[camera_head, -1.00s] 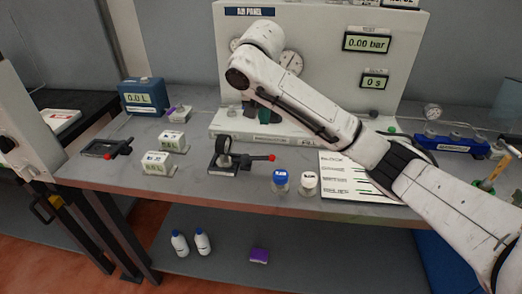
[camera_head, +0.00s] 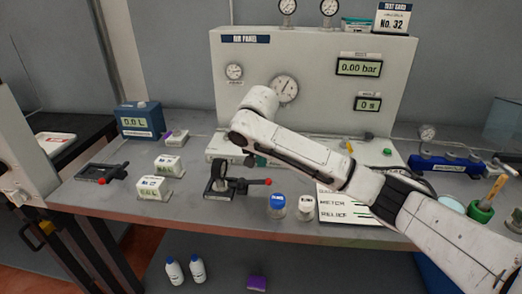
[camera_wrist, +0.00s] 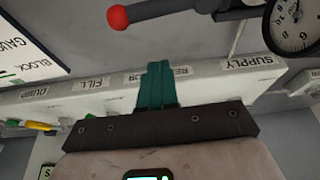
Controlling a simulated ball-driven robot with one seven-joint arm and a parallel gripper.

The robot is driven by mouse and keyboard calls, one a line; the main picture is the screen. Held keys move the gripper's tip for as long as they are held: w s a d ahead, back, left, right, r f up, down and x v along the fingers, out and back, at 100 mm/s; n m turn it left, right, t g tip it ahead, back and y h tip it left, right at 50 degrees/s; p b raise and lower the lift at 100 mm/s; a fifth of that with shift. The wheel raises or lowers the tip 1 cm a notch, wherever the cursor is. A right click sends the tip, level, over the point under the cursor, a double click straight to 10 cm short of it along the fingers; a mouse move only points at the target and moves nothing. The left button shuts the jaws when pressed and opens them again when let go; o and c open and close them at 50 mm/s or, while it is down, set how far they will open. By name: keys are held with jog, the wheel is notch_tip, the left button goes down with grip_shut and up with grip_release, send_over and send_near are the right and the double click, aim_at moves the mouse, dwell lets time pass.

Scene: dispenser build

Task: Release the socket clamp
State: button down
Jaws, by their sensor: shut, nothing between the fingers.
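The clamp (camera_head: 221,186) is a black device on the front middle of the bench, with a lever ending in a red ball (camera_head: 267,182) pointing right. In the wrist view the red ball (camera_wrist: 118,17) and dark lever (camera_wrist: 165,8) lie along the top, with a round gauge (camera_wrist: 293,22) beside the lever's inner end. My gripper (camera_wrist: 158,68) has teal fingers shut together with nothing between them. It points toward the lever, apart from it, over the panel's labelled ledge. In the head view my arm hides most of the gripper, just behind the clamp.
A blue-capped jar (camera_head: 278,206) and a white-capped jar (camera_head: 306,207) stand right of the clamp. White labelled blocks (camera_head: 153,187) stand to its left, and a second red-tipped clamp (camera_head: 101,173) lies farther left. The air panel (camera_head: 300,60) rises behind.

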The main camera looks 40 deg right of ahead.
aim_at(250, 182)
jog(key=shift+s+a+f, duration=0.15)
jog(key=shift+f, duration=0.15)
jog(key=shift+s+a+f+p, duration=0.2)
jog(key=shift+s+a+p, duration=0.05)
jog(key=shift+s+a, duration=0.35)
jog(key=shift+s+a+f+p, duration=0.2)
jog(key=shift+s+a, duration=0.25)
jog(key=shift+a, duration=0.25)
